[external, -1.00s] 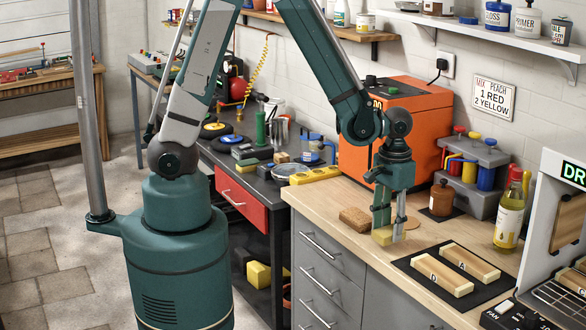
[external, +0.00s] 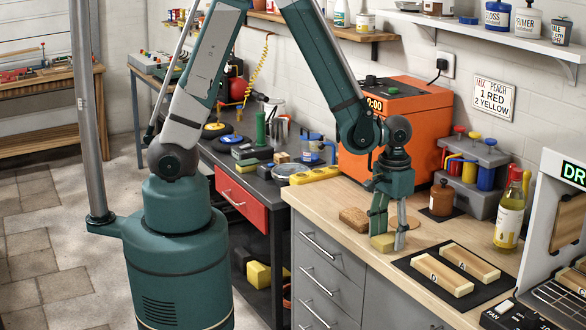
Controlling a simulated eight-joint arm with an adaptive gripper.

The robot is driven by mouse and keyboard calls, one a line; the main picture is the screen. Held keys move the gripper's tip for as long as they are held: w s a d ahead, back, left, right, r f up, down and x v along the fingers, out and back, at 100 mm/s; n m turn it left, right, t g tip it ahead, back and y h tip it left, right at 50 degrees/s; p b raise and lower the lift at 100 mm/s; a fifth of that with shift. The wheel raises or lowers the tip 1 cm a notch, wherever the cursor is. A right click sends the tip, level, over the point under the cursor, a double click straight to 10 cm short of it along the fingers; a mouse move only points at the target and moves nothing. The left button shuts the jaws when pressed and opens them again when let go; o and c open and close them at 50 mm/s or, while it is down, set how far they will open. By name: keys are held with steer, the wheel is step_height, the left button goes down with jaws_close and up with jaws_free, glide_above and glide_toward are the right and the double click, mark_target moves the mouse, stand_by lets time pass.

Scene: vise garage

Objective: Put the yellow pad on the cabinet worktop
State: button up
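The yellow pad (external: 382,242) is a small block on the light wood cabinet worktop (external: 335,197), near its front edge. It appears to rest on the wood. My gripper (external: 388,238) points down over it, with one finger at the pad's left and the other at its right. The fingers look spread apart, and I see a gap between the pad and the right finger. The left finger overlaps the pad's upper left in this view, so contact there is unclear.
A brown sponge-like block (external: 354,219) lies left of the pad. A black mat (external: 420,262) with wooden blocks lies to the right. An orange machine (external: 412,130), a brown jar (external: 442,198) and an oil bottle (external: 509,217) stand behind. A yellow level (external: 315,175) lies at the worktop's left end.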

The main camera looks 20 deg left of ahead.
mark_target(388, 237)
steer(key=shift+r, duration=0.15)
step_height(388, 237, up, 12)
steer(key=p, duration=0.1)
stand_by(1.1)
stand_by(1.0)
steer(key=w+a+r+n+t+h, duration=0.1)
steer(key=w+a+r, duration=0.3)
steer(key=w+a, duration=0.3)
steer(key=w+a+r+n+t, duration=0.1)
steer(key=w+a+r+n, duration=0.15)
steer(key=w+a, duration=0.5)
steer(key=w+a+r+n+h, duration=0.1)
steer(key=w+a+r, duration=0.45)
steer(key=a, duration=0.25)
steer(key=w+a+r+n+t+y, duration=0.1)
steer(key=a+r+n+t, duration=0.1)
steer(key=a, duration=1.4)
steer(key=w+a+r+n+t+y, duration=0.1)
steer(key=a+r+n+t, duration=0.1)
steer(key=a, duration=1.3)
step_height(388, 237, up, 2)
steer(key=shift+w+a+t, duration=0.35)
steer(key=shift+a+t, duration=0.05)
steer(key=shift+t, duration=0.2)
